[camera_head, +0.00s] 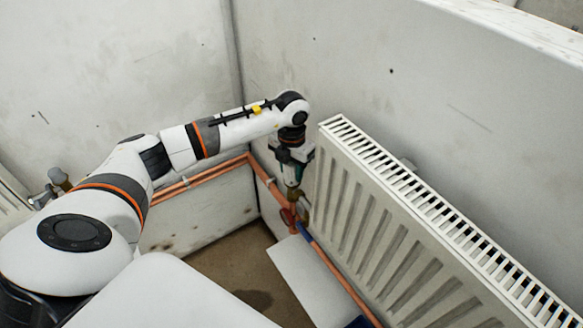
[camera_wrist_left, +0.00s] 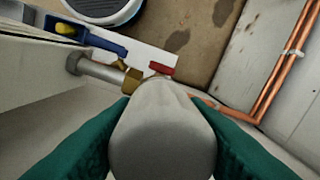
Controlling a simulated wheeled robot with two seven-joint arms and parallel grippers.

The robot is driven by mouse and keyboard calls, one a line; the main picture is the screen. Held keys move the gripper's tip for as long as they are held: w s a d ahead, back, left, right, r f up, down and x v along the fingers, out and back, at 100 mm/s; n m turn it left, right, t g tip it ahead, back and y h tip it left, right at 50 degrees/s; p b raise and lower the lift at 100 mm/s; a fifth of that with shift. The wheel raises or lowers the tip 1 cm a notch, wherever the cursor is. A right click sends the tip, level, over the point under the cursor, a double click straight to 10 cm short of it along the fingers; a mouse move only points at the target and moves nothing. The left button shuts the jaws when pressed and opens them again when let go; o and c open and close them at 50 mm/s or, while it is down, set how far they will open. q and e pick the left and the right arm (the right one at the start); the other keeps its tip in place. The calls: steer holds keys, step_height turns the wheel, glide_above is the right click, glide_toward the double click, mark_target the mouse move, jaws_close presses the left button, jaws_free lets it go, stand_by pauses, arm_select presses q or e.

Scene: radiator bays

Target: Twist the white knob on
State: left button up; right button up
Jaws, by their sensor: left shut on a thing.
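The white knob (camera_wrist_left: 162,140) fills the lower middle of the left wrist view, between the two green fingers of my left gripper (camera_wrist_left: 162,112). The gripper is shut on it. A brass valve fitting (camera_wrist_left: 131,80) with a red lever (camera_wrist_left: 161,69) shows just beyond the knob. The knob hides the spot below it, so I cannot tell whether it touches the valve. My right gripper is not in view.
Copper pipes (camera_head: 200,178) run along the wall into the corner. A white board (camera_head: 308,285) lies on the floor by the radiator. The left wrist view shows a blue-handled tool (camera_wrist_left: 85,37) and a round white-and-blue container (camera_wrist_left: 103,10). Brown floor (camera_head: 235,270) is open in the corner.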

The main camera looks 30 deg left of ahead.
arm_select(q)
steer(key=shift+f, duration=0.15)
steer(key=shift+f+m+b, duration=0.15)
steer(key=shift+m+b, duration=0.3)
steer(key=shift+m, duration=0.05)
steer(key=m+b, duration=0.3)
steer(key=m, duration=0.3)
steer(key=shift+f+m+b, duration=0.1)
steer(key=shift+m+b, duration=0.2)
steer(key=shift+m, duration=0.1)
steer(key=m+b, duration=0.1)
steer(key=m, duration=0.2)
steer(key=shift+r+m, duration=0.2)
steer(key=shift+m, duration=0.4)
steer(key=o, duration=1.9)
steer(key=shift+r, duration=0.1)
